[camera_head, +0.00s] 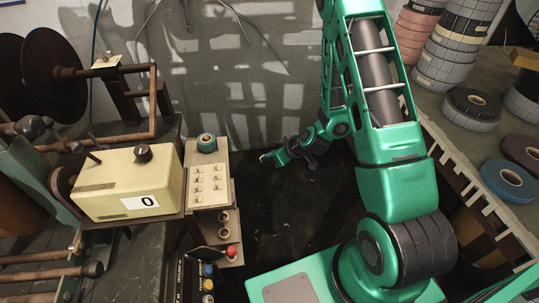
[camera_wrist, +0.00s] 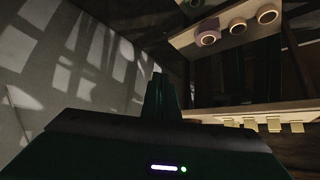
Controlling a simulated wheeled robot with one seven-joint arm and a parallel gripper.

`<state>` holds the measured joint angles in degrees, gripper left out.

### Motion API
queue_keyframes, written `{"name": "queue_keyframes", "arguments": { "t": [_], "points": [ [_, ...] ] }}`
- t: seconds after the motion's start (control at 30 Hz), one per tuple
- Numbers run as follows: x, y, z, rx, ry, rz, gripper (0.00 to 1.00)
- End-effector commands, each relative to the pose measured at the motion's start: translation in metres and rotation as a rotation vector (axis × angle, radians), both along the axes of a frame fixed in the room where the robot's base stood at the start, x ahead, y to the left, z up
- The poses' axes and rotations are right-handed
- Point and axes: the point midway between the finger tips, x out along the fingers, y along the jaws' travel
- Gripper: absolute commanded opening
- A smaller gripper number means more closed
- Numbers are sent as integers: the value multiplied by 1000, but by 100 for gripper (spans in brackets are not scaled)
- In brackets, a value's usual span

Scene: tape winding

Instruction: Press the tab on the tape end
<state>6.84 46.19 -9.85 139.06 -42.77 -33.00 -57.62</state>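My gripper (camera_head: 272,157) hangs in the open space right of the panel, pointing left, apart from everything. In the wrist view its dark fingers (camera_wrist: 161,97) stand close together with no visible gap and nothing between them. A teal tape roll (camera_head: 207,143) sits at the top of a beige panel (camera_head: 198,158), above rows of small pale tabs (camera_head: 209,184). Another blue-teal roll (camera_head: 508,181) lies on the right table. A row of pale tabs (camera_wrist: 275,126) shows at the right of the wrist view. I cannot make out a tape end.
A cream box (camera_head: 118,180) with a dark knob and a "0" label stands left of the panel. Stacked rolls (camera_head: 455,50) fill the right table's back. The floor between is mostly clear. Three rolls (camera_wrist: 238,25) show in the wrist view.

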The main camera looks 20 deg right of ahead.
Motion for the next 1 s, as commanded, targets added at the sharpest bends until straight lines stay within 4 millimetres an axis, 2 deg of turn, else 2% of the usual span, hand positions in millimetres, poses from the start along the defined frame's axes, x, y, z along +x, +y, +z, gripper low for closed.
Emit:
{"name": "queue_keyframes", "arguments": {
  "t": [0.07, 0.23, 0.37, 0.47, 0.57, 0.67, 0.8, 1.0],
  "points": [
    [1, 1, -8, 20, -21, 62, 0],
    [7, 17, -24, 81, -92, 272, 0],
    [15, 40, -34, 154, -155, 476, 0],
    [26, 61, -33, 221, -202, 616, 0],
    [42, 78, -20, 293, -242, 715, 0],
    [59, 84, 1, 354, -274, 768, 0],
    [76, 80, 30, 410, -301, 799, 0],
    [85, 72, 49, 444, -315, 813, 0]
  ]
}}
